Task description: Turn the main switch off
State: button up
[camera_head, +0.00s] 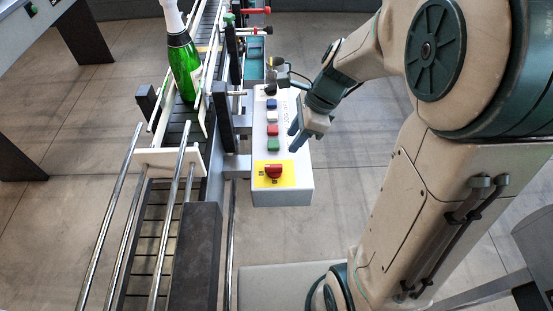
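The main switch (274,171) is a red rotary knob on a yellow plate (262,183) at the near end of a light grey control box (294,195). The exact angle of the knob is too small to read for certain. My gripper (296,137) hangs over the right side of the box, beside the green button and up and right of the red switch. It is apart from the switch. Its dark blue-green fingers point down and left. From this angle I cannot tell whether they are apart or together, and no held thing shows.
The box also carries a green button (273,144), a red button (272,130) and others farther back. Left of it runs a conveyor (150,240) with metal guide rails and a green bottle (184,65) with a white top. The floor right of the box is open.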

aim_at(275, 166)
jog(key=b+x, duration=0.1)
jog(key=x, duration=1)
jog(key=shift+a+f, duration=0.1)
jog(key=shift+f, duration=0.25)
jog(key=shift+c, duration=0.3)
grip_shut()
